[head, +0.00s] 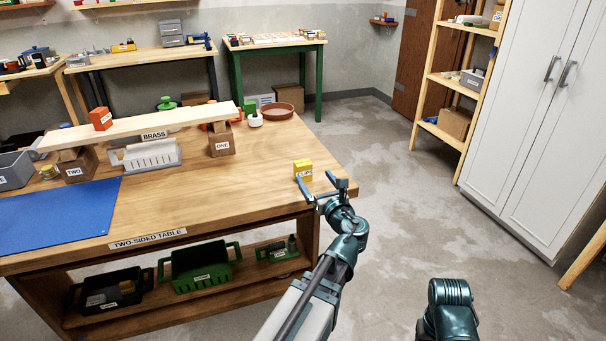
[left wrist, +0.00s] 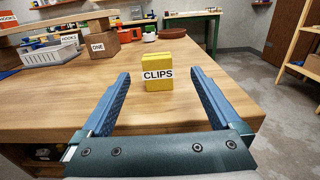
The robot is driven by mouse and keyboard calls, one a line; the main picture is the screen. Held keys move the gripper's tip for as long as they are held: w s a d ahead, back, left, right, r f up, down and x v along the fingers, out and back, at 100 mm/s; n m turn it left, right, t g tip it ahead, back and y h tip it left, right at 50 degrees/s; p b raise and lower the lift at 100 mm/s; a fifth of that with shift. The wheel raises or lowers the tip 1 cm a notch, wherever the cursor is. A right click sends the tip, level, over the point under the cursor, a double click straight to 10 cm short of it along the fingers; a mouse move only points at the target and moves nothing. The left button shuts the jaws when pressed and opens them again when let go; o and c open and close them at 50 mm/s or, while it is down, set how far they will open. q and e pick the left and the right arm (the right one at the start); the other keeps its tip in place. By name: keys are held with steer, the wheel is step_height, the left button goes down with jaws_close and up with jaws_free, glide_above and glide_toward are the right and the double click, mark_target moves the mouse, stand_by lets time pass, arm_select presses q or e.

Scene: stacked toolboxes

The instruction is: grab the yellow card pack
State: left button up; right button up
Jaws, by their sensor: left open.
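A small yellow pack (head: 303,168) with a white label reading CLIPS stands upright near the right edge of the wooden table (head: 262,168). It also shows in the left wrist view (left wrist: 161,62), facing me. My left gripper (head: 314,176) is open and empty at the table's right front corner. In the left wrist view its two blue fingers (left wrist: 160,73) point at the pack, which stands just beyond and between the fingertips, not gripped. My right gripper is not in view; only part of my right arm shows at the bottom of the head view.
A plank shelf labelled BRASS (head: 150,122) rests on boxes, including box ONE (head: 222,142). A white rack (head: 150,157) stands below it, and a blue mat (head: 60,213) lies at left. A brown dish (head: 277,111) sits at the back. Bare tabletop surrounds the pack.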

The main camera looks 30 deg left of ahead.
mark_target(307, 167)
arm_select(q)
steer(key=x, duration=0.6)
steer(key=shift+w+a, duration=0.25)
steer(key=shift+a, duration=0.05)
steer(key=shift+x, duration=2.75)
steer(key=shift+s+a+r, duration=0.1)
steer(key=shift+s+r, duration=0.1)
steer(key=shift+s, duration=0.05)
steer(key=c, duration=1.5)
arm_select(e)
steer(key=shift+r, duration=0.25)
arm_select(q)
steer(key=shift+r+p, duration=0.15)
steer(key=shift+p, duration=0.2)
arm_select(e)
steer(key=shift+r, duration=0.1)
